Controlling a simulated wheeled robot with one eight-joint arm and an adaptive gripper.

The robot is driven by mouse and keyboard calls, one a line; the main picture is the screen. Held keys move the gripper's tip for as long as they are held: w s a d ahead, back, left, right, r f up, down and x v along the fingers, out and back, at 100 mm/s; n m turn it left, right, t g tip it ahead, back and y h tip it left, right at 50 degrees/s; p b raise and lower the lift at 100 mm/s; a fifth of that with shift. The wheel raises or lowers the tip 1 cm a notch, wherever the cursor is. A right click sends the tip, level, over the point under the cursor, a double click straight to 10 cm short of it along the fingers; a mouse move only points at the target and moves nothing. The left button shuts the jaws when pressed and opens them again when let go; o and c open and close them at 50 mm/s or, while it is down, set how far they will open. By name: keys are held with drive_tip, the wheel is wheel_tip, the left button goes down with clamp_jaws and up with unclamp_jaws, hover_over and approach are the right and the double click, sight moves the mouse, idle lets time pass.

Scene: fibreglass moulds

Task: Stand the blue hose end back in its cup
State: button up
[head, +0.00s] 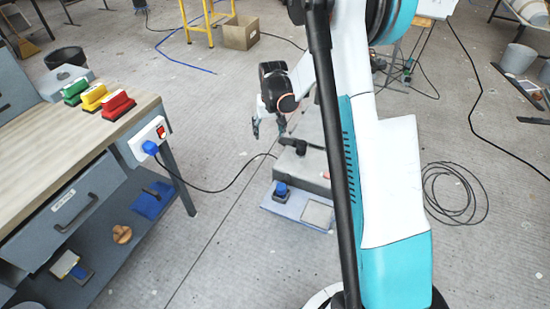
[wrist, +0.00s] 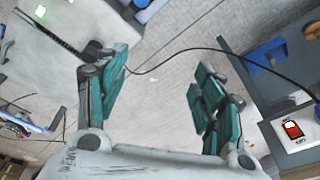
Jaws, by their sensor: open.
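A small blue piece (head: 281,189), possibly the hose end, stands on a dark base on the light-blue tray (head: 312,226) in front of a grey machine (head: 303,177). Its shape is too small to tell. I cannot make out a cup for certain. A blue part also shows at the top edge of the wrist view (wrist: 141,3). A thin blue line like a hose (head: 183,62) lies on the floor by the yellow ladder. My gripper (head: 268,127) is open and empty above the floor, beside the machine; its teal fingers spread apart in the wrist view (wrist: 162,88).
The workbench (head: 40,165) stands left, with green, yellow and red blocks (head: 95,97) and a power strip (head: 148,142) holding a blue plug. A black cable (head: 225,187) runs from it toward the machine. Open floor separates bench and machine.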

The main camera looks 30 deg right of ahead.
drive_tip(key=s+a+r+n+t, duration=0.1)
drive_tip(key=s+a+r, duration=0.4)
drive_tip(key=r, duration=0.4)
drive_tip(key=s+a+r+n+t, duration=0.1)
drive_tip(key=s+a+r, duration=0.2)
drive_tip(key=s+r, duration=0.5)
drive_tip(key=s+a+r+t, duration=0.1)
drive_tip(key=s+a+r, duration=0.1)
drive_tip(key=s, duration=0.7)
drive_tip(key=s+a+r+n+t, duration=0.1)
drive_tip(key=s+a+r+t, duration=0.1)
drive_tip(key=s, duration=0.7)
drive_tip(key=shift+s+a+r+n, duration=0.15)
drive_tip(key=shift+a+r+n, duration=0.15)
drive_tip(key=shift+a, duration=0.6)
